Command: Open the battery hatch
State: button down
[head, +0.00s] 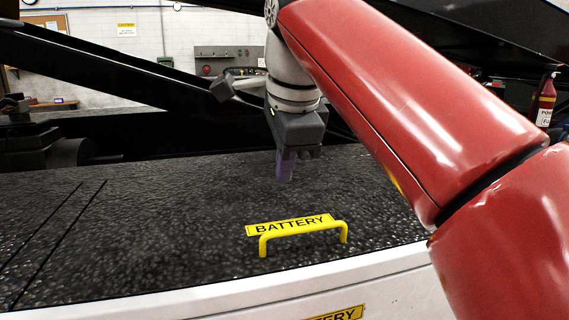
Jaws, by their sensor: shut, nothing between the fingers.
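The battery hatch shows as a dark, rough-textured top surface (160,225), lying flat. A yellow bar handle (303,231) stands on it near the front edge, with a yellow label reading BATTERY (290,224) right behind it. My gripper (285,178) points down above the surface, behind the handle and slightly to its left in the picture. Its fingers are together with nothing between them, and they are apart from the handle. Whether the fingertips touch the surface, I cannot tell.
Two thin dark seams (58,240) run across the top at left. Black beams (120,75) of the loader rise behind. A white side panel (230,300) with another yellow label (338,314) lies in front. A red bottle-like object (544,100) stands at far right.

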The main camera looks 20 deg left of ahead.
jog(key=c, duration=1.5)
grip_release()
jog(key=shift+p+v, duration=1.75)
jog(key=shift+v, duration=2.15)
